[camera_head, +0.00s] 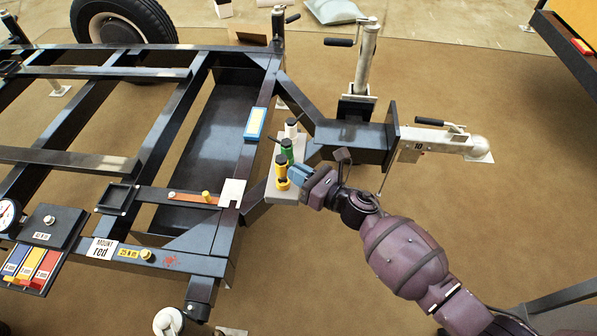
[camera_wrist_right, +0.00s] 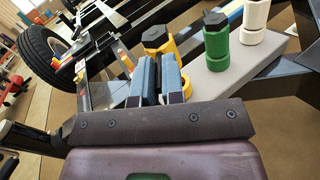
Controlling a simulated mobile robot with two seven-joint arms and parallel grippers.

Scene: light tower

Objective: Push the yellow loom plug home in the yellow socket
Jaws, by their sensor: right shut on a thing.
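The yellow loom plug (camera_head: 281,161), with a dark top, stands upright on the yellow socket (camera_head: 282,184) at the near end of a grey bracket (camera_head: 289,194). My right gripper (camera_head: 295,174) comes in from the right with its blue fingers shut on the yellow plug. In the right wrist view the fingers (camera_wrist_right: 159,76) lie close together against the plug (camera_wrist_right: 157,38) and hide much of it. Whether any gap is left between plug and socket cannot be told. My left gripper is not in view.
A green plug (camera_head: 287,150) and a white plug (camera_head: 291,127) stand behind the yellow one on the same bracket. A dark trailer frame (camera_head: 180,115) lies to the left. A drawbar (camera_head: 350,137) with a jack (camera_head: 366,60) stands close behind my right arm.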

